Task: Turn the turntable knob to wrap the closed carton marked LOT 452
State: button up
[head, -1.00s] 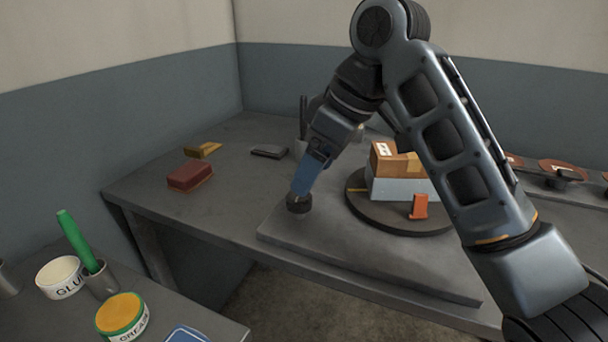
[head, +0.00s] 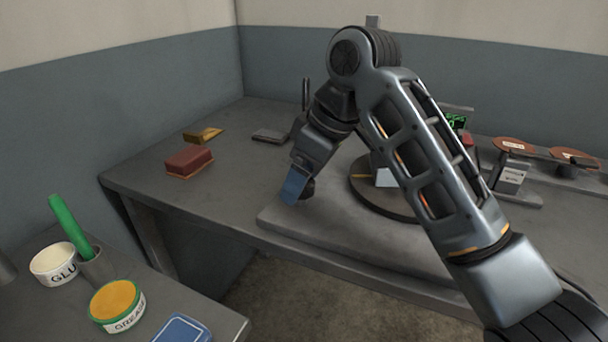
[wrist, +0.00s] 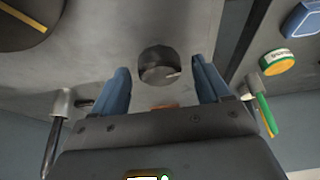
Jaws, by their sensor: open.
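The dark round turntable knob (head: 308,189) sits at the left of the grey base slab, partly hidden behind my blue fingers in the head view. In the wrist view the knob (wrist: 158,66) has a pale pointer line and shows between and slightly beyond my two fingers. My gripper (head: 293,190) is open, its fingers apart on either side of the knob, with gaps visible. The dark turntable (head: 364,197) is partly covered by my arm. Only a pale blue-grey patch of its load (head: 385,178) shows; the carton and its LOT mark are hidden.
A red-brown block (head: 190,163), a brass-coloured piece (head: 204,136) and a dark flat item (head: 271,136) lie on the bench left of the slab. A glue tub (head: 56,265), grease tub (head: 118,305) and green-handled tool (head: 70,228) stand on the near left table.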

jog(key=c, duration=1)
jog(key=shift+c, duration=0.2)
jog(key=shift+r+n+p, duration=0.1)
jog(key=shift+n+p, duration=0.2)
jog(key=shift+p, duration=0.1)
